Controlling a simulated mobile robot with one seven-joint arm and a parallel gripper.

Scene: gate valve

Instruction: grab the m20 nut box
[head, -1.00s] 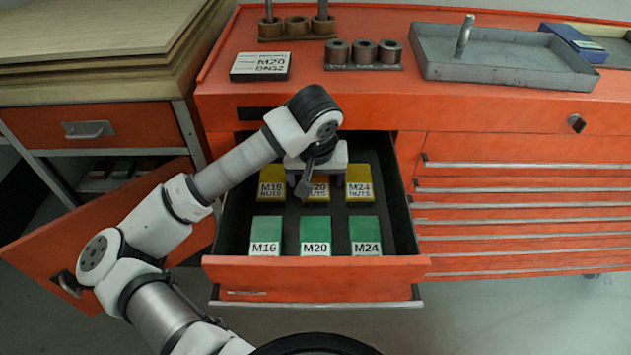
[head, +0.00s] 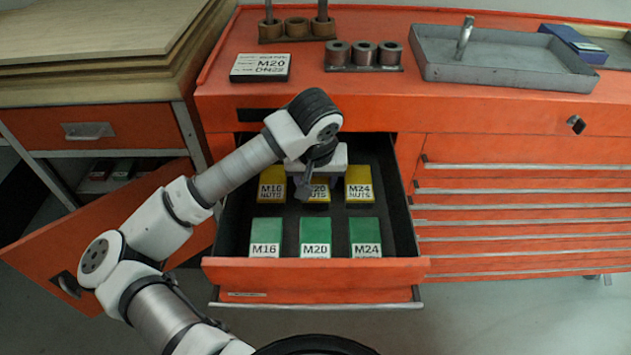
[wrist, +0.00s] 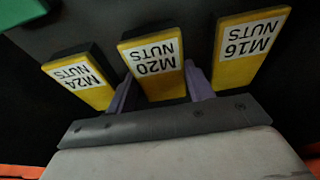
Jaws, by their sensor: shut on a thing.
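The M20 nuts box (head: 319,193) is yellow with a white label and stands in the open drawer, in the middle of the back row. My gripper (head: 318,184) is over it and hides part of it in the head view. In the wrist view the M20 nuts box (wrist: 153,65) sits between the two purple fingers of my gripper (wrist: 157,88), which are shut on its sides. The M16 nuts box (head: 271,185) and the M24 nuts box (head: 359,184) stand on either side; they also show in the wrist view (wrist: 247,45) (wrist: 78,80).
Green M16 (head: 265,237), M20 (head: 315,237) and M24 (head: 365,237) boxes stand in the drawer's front row. The open drawer's front panel (head: 315,272) is in front of them. An open cabinet door (head: 110,235) is at left. A grey tray (head: 500,62) lies on the bench.

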